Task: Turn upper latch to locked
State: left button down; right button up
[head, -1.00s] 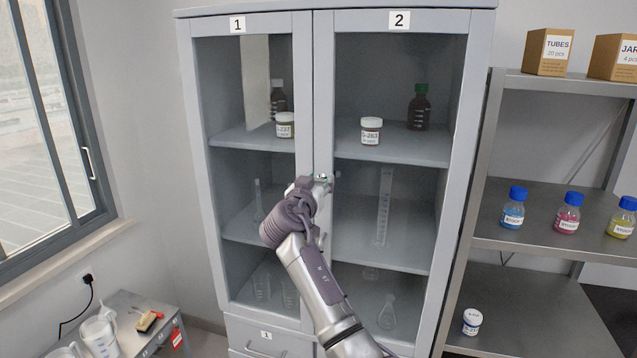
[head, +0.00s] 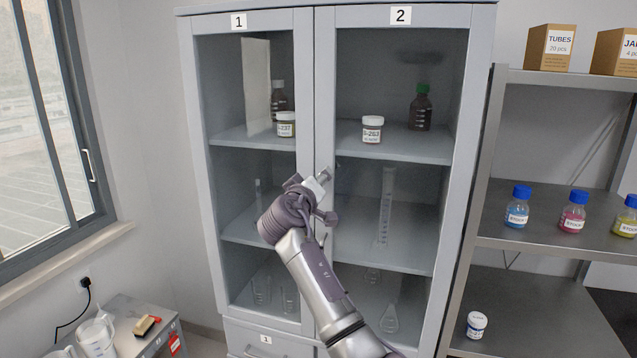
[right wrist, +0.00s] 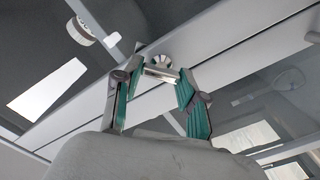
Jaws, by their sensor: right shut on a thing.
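The upper latch (right wrist: 161,71) is a small metallic handle on a round base, on the frame where the cabinet's two doors meet. In the right wrist view, my right gripper (right wrist: 162,67) has its two teal-padded fingertips on either side of this latch, shut on it. In the head view, my right gripper (head: 321,183) is at the door seam, at the height of the middle shelves, and is tilted. It hides most of the latch there. My left gripper is not in view.
The grey cabinet (head: 185,100) has glass doors marked 1 and 2, both closed, with jars and glassware inside. A metal shelf rack (head: 545,240) with bottles stands at the right. A low side table (head: 125,307) stands at the lower left, with floor free beside it.

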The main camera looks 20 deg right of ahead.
jog(key=n+p, duration=0.2)
jog(key=n, duration=0.7)
jog(key=shift+n, duration=0.4)
jog(key=shift+p, duration=0.3)
jog(key=o, duration=0.9)
jog(key=shift+c, duration=0.2)
jog(key=o, duration=0.3)
jog(key=shift+w+f, duration=0.15)
jog(key=v, duration=1.2)
